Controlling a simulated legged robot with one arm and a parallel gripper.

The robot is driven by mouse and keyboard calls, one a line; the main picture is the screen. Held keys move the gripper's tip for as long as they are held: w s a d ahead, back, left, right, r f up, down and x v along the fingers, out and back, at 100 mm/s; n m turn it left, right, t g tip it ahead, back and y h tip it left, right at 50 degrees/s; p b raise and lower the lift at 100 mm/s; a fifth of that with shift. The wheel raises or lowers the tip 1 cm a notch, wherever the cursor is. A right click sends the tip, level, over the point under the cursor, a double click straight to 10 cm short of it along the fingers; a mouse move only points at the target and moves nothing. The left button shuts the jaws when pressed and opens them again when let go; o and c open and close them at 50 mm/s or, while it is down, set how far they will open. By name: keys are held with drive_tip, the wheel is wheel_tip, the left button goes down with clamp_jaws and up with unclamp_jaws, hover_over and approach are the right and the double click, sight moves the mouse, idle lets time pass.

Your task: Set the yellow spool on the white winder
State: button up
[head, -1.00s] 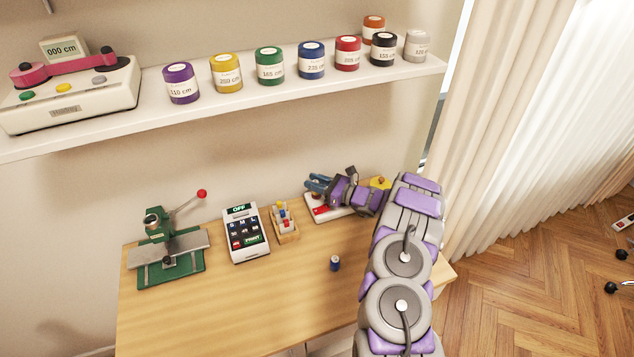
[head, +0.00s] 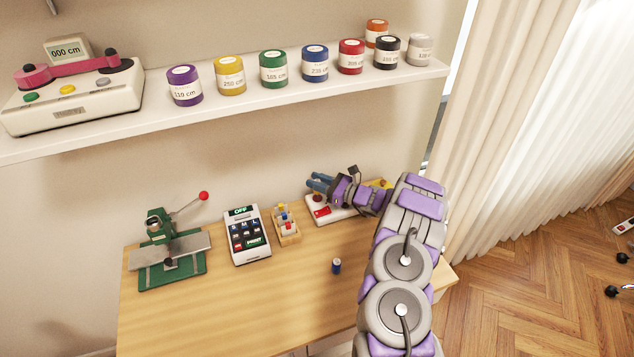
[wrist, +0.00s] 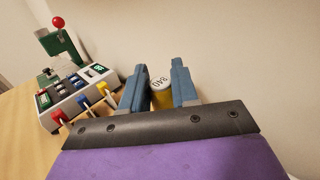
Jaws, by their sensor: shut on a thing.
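My gripper (wrist: 159,88) is shut on the yellow spool (wrist: 161,98), which stands between the two blue fingers in the wrist view with its pale, printed top showing. In the head view my gripper (head: 319,184) is over the back left part of the white winder (head: 341,214), and I cannot make out the spool there. The white winder lies at the back right of the wooden table, with a red button at its front left and a yellow part at its right. My arm hides part of it. I cannot tell whether the spool touches the winder.
A small blue spool (head: 336,266) stands in front. A shelf (head: 240,100) with several spools runs above. The table's front is clear.

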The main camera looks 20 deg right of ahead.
drive_tip(key=shift+f+b, duration=0.35)
drive_tip(key=shift+f, duration=0.35)
idle(0.5)
drive_tip(key=shift+s+a+f, duration=0.1)
drive_tip(key=shift+s+f, duration=0.05)
drive_tip(key=shift+f, duration=0.2)
drive_tip(key=shift+r, duration=0.35)
drive_tip(key=shift+r, duration=0.45)
idle(0.9)
drive_tip(key=shift+f+b, duration=0.5)
drive_tip(key=shift+f, duration=0.2)
